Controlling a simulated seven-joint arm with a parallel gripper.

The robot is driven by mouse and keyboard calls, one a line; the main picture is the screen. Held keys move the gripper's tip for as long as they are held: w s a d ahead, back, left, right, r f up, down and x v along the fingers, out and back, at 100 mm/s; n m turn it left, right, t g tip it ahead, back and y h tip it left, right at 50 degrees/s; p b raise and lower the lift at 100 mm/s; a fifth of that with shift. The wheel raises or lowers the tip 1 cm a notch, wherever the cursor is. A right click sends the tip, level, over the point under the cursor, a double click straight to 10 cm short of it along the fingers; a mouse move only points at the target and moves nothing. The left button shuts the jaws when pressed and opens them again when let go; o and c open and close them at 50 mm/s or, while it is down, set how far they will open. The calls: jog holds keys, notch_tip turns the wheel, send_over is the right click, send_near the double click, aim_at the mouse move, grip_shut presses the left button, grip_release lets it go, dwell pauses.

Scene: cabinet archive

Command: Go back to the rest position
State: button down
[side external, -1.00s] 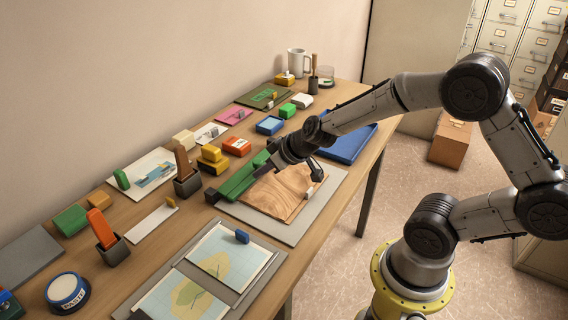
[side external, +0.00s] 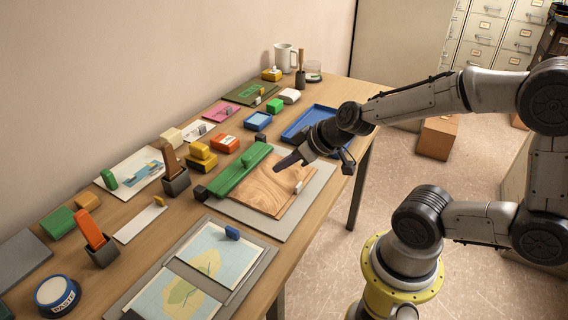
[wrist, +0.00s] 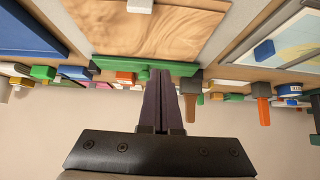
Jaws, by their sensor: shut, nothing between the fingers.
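My gripper (side external: 280,164) is shut and empty, raised over the wooden board near the green bar. Its closed fingers also show in the wrist view (wrist: 160,85). The wood-grain board (side external: 264,190) lies on a grey mat (side external: 243,215) and shows at the top of the wrist view (wrist: 150,35). A green bar (side external: 235,172) with dark end blocks lies along the board's left edge. A small white block (side external: 298,187) sits at the board's right side.
A blue tray (side external: 293,132) is behind the board. Two map sheets (side external: 212,250) with a blue block (side external: 232,233) lie in front. Holders with an orange (side external: 90,230) and a brown upright piece (side external: 169,160), and several small coloured blocks, fill the left side.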

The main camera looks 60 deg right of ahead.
jog(key=shift+s, duration=0.1)
jog(key=shift+a, duration=0.15)
jog(key=s+a+r+n+y, duration=0.1)
jog(key=s+a+r, duration=0.15)
jog(key=r, duration=0.25)
jog(key=s+a+r+n+y, duration=0.1)
jog(key=a+r+n, duration=0.15)
jog(key=r, duration=0.35)
jog(key=s+d+m+g+h, duration=0.1)
jog(key=s+m+g+h, duration=0.1)
jog(key=s, duration=0.9)
jog(key=shift+f+m+g, duration=0.25)
jog(key=shift+m+g, duration=0.25)
jog(key=shift+m, duration=0.25)
